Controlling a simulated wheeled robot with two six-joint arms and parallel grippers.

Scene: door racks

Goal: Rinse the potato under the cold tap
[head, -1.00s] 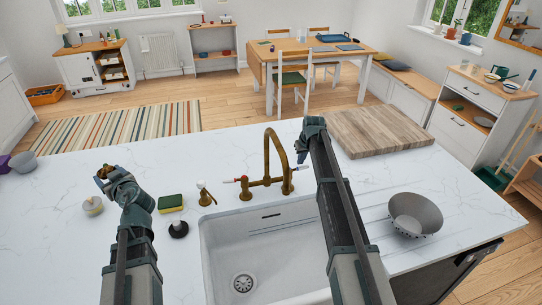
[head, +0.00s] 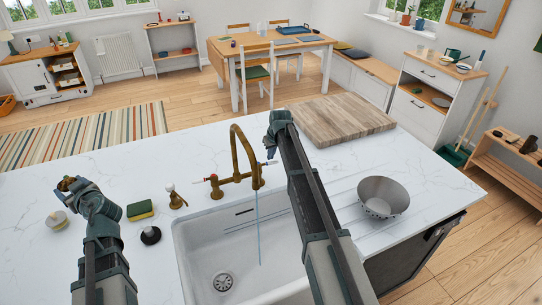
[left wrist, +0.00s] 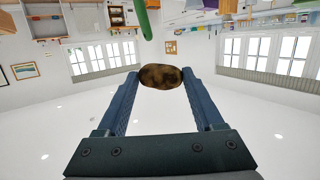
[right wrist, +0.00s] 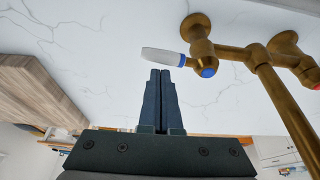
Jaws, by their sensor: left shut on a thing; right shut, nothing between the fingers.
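The brass tap (head: 236,160) stands behind the white sink (head: 185,262), and a thin stream of water (head: 258,228) falls from its spout into the basin. Its cold lever, with a white handle and blue mark, shows in the right wrist view (right wrist: 163,56). My right gripper (right wrist: 160,72) is shut and empty, its tips right by that lever; touching or not, I cannot tell. My left gripper (head: 70,183) is shut on the brown potato (left wrist: 161,76), held above the counter left of the sink, away from the water.
A yellow-green sponge (head: 140,210), a soap dispenser (head: 175,197) and a black stopper (head: 150,235) lie between my left gripper and the sink. A grey colander (head: 383,197) stands right of the sink. A wooden board (head: 340,122) lies behind it.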

